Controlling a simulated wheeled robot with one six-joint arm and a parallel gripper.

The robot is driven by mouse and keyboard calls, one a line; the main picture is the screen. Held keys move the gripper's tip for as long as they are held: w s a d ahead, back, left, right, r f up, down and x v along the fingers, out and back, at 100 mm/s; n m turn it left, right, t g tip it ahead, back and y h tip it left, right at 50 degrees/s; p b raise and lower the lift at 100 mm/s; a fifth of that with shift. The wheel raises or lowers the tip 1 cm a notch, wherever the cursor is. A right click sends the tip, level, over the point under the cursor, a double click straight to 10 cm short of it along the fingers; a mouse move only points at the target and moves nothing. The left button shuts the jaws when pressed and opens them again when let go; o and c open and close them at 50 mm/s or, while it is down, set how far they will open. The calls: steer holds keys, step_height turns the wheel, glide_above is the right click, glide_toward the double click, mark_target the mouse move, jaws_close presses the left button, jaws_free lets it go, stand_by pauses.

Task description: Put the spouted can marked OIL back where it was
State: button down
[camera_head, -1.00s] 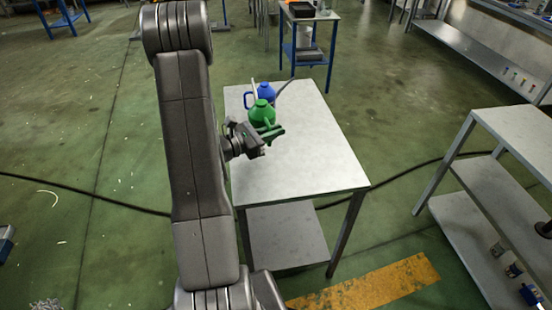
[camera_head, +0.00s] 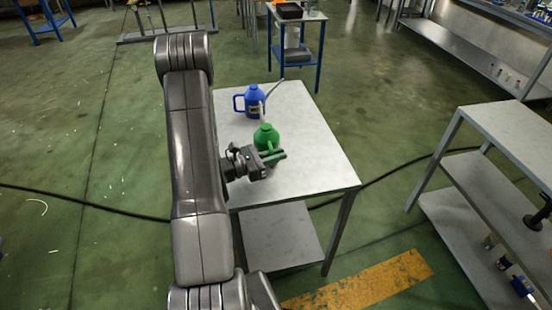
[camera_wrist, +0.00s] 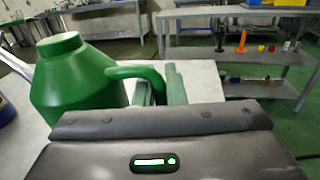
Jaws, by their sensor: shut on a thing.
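My gripper (camera_head: 272,157) is shut on the handle of a green spouted can (camera_head: 266,137). The green can also fills the left of the wrist view (camera_wrist: 75,82), with its handle running to the fingers. In the head view it is upright at the near part of the metal table; I cannot tell whether it touches the top. A blue spouted can (camera_head: 254,101) with a label stands farther back on the same table, apart from the green one. No OIL mark can be read on either can.
The metal table (camera_head: 318,165) is bare to the right of the cans. A shelf unit (camera_head: 510,130) stands at the right with small items on it. A small blue-framed table (camera_head: 297,40) is at the back. A black cable lies on the floor.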

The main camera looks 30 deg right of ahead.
steer(key=shift+f, duration=0.75)
steer(key=shift+f, duration=0.2)
steer(key=c, duration=1.5)
jaws_free()
steer(key=shift+r, duration=0.2)
steer(key=shift+a, duration=0.15)
steer(key=a, duration=0.4)
steer(key=a+b, duration=0.1)
steer(key=a, duration=0.2)
steer(key=a+b, duration=0.1)
steer(key=a, duration=0.3)
steer(key=shift+w+a, duration=0.3)
steer(key=shift+a, duration=0.05)
